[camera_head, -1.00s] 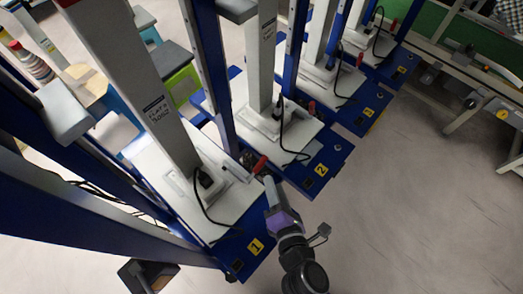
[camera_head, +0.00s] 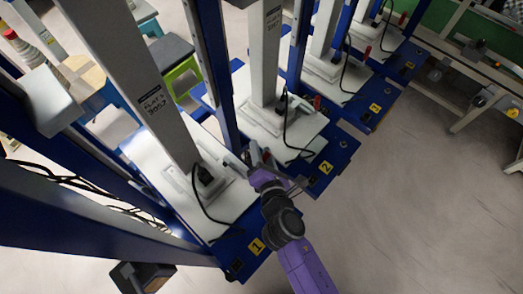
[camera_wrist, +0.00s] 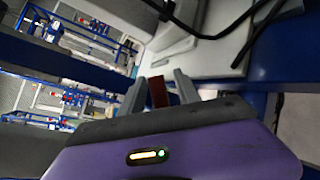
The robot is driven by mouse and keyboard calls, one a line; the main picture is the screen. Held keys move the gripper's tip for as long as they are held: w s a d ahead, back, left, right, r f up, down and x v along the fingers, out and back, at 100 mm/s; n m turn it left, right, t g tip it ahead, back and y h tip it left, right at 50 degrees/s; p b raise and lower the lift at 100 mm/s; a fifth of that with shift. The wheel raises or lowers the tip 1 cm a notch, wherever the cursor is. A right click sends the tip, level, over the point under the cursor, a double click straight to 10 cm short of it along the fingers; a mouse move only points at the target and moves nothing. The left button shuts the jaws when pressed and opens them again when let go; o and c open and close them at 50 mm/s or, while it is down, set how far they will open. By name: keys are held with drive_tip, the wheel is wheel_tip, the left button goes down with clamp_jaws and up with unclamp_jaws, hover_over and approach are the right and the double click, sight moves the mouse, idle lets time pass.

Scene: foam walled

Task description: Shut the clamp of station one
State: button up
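Station one has a blue base with a yellow "1" label (camera_head: 257,245), a white plate (camera_head: 158,157) and a tall grey post (camera_head: 140,85). Its red clamp handle (camera_wrist: 157,92) shows upright between my gripper's two fingers in the wrist view. My gripper (camera_wrist: 157,88) is open, with a finger on each side of the handle and a small gap visible on the right. In the head view my gripper (camera_head: 256,158) is at the plate's far right corner and largely hides the clamp. The clamp's arm and its tip are hard to make out.
Station two (camera_head: 327,168) stands just behind, close to my gripper, and more stations follow to the upper right. A blue upright (camera_head: 210,60) rises between stations one and two. A black cable (camera_head: 205,205) loops over station one's plate. The floor at right is clear.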

clamp_jaws()
idle(1.4)
